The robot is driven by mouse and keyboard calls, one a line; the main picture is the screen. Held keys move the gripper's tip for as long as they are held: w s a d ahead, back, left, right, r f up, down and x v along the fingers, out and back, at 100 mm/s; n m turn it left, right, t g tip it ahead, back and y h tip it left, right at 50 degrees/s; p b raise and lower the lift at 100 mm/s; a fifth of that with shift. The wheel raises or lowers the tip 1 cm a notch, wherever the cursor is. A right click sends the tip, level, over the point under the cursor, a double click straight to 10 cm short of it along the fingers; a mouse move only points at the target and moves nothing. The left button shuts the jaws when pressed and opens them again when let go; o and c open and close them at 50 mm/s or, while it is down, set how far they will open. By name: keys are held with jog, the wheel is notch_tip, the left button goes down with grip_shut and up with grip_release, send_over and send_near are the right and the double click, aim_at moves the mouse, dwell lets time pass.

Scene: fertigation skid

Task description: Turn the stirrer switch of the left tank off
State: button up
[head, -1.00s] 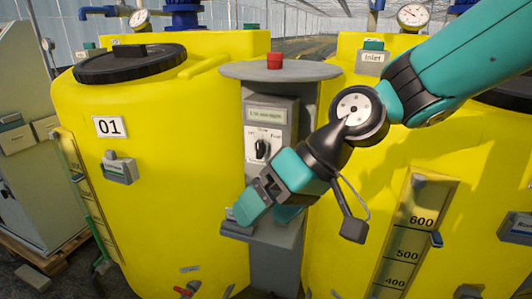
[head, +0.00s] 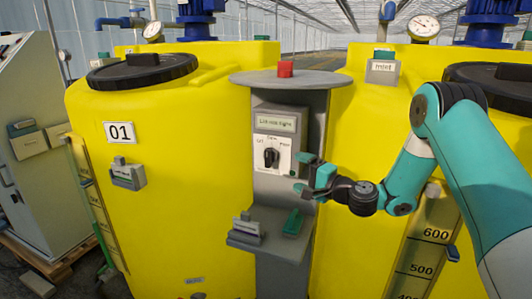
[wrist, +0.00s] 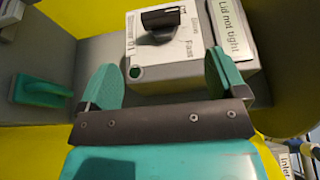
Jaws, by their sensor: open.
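The stirrer switch is a black rotary knob (head: 271,157) on a white plate (head: 286,143) on the grey post between the two yellow tanks. The knob's bar stands about upright in the head view, near the middle mark. The left tank (head: 165,230) bears the sign "01". My gripper (head: 304,175) is open and empty, to the right of the knob and a little below it. In the wrist view my fingers (wrist: 165,72) frame the switch box's lower edge, apart from the knob.
A display reading "Lid not tight" (head: 275,122) is above the knob. A red button (head: 285,69) tops the post's round grey cap (head: 250,78). Below, a ledge (head: 265,248) carries a grey labelled block (head: 246,229) and a green block (head: 292,222). The right tank (head: 340,240) is close behind my arm.

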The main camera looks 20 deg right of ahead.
aim_at(270, 160)
jog(key=p+x, duration=0.3)
jog(key=x, duration=1)
jog(key=shift+w+a, duration=0.15)
jog(key=shift+a, duration=0.1)
jog(key=c, duration=0.9)
